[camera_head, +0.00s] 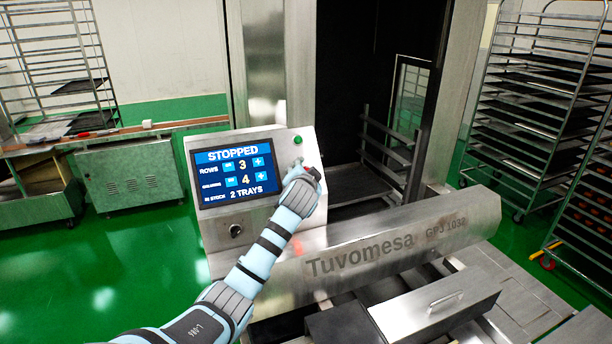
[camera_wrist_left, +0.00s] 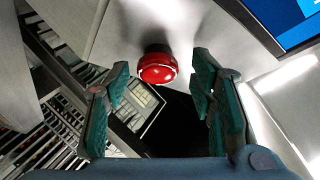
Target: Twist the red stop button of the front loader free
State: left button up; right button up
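The red stop button (camera_wrist_left: 158,68) is a round red cap on a dark collar, on the grey panel of the front loader (camera_head: 360,245). In the left wrist view it lies between the two spread fingertips, with a gap visible on both sides. My left gripper (camera_wrist_left: 161,75) is open and empty around the button's front. In the head view my left gripper (camera_head: 308,176) is at the right edge of the panel and hides most of the button. The screen (camera_head: 235,172) reads STOPPED, rows 3 and 2 trays in stock. My right gripper is not in view.
A green button (camera_head: 297,140) sits above the gripper on the panel, and a dark knob (camera_head: 235,230) is below the screen. Tray racks (camera_head: 540,100) stand on the right. Green floor is open on the left.

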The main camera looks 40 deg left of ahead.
pick_arm(q)
jog(key=shift+w, duration=0.1)
jog(key=c, duration=0.9)
jog(key=shift+c, duration=0.2)
jog(key=shift+m+h, duration=0.3)
jog(key=shift+m, duration=0.1)
jog(key=m, duration=0.1)
jog(key=m+h, duration=0.1)
jog(key=m, duration=0.1)
jog(key=shift+r+m+g+h, duration=0.25)
jog(key=shift+m+g+h, duration=0.05)
jog(key=shift+m+h, duration=0.1)
jog(key=shift+r+m+g+h, duration=0.1)
jog(key=shift+m+g+h, duration=0.5)
jog(key=shift+m, duration=1.2)
